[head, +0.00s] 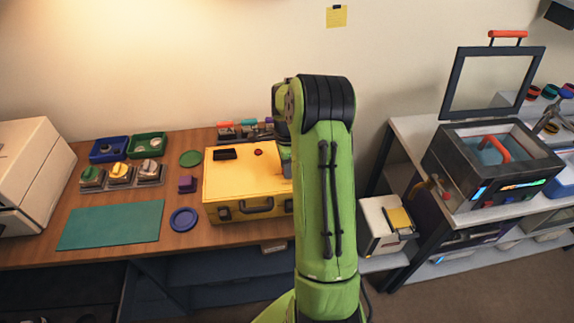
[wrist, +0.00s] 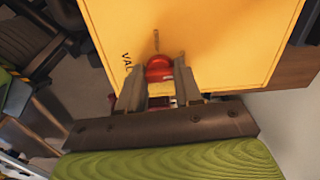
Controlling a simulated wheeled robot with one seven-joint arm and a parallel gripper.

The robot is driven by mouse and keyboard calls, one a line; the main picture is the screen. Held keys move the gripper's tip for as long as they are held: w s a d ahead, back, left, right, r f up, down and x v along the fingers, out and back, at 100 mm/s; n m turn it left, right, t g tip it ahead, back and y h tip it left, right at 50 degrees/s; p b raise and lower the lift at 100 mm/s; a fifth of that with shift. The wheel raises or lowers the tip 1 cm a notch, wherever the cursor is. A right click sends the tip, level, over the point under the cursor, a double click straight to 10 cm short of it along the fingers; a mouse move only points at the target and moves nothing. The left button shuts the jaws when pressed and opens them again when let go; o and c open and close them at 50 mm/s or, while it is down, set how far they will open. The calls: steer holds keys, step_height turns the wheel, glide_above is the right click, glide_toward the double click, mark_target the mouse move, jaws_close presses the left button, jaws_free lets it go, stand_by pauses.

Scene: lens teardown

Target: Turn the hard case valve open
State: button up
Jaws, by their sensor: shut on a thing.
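The yellow hard case (head: 235,182) lies closed on the wooden table, with its dark handle and latches facing the front. Its top also fills much of the wrist view (wrist: 215,35). The red valve knob (wrist: 159,68) is on the case top, beside partly hidden black lettering and a small line mark. My gripper (wrist: 160,82) is shut on the red valve, one finger on each side of it. In the head view my green arm hides the right end of the case and the gripper's fingers. A small red spot (head: 258,152) shows on the case top.
Left of the case are a blue round lid (head: 184,219), a purple block (head: 187,184), a green disc (head: 190,158) and a teal mat (head: 112,225). Small tools (head: 245,130) stand behind the case. A dark open-lidded box (head: 470,165) stands on the right bench.

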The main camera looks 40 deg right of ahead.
steer(key=n, duration=0.3)
steer(key=shift+n, duration=0.4)
steer(key=n, duration=0.4)
steer(key=shift+n, duration=0.3)
steer(key=n, duration=0.4)
steer(key=shift+n, duration=2.3)
steer(key=o, duration=1)
steer(key=shift+o, duration=0.2)
steer(key=shift+r, duration=0.15)
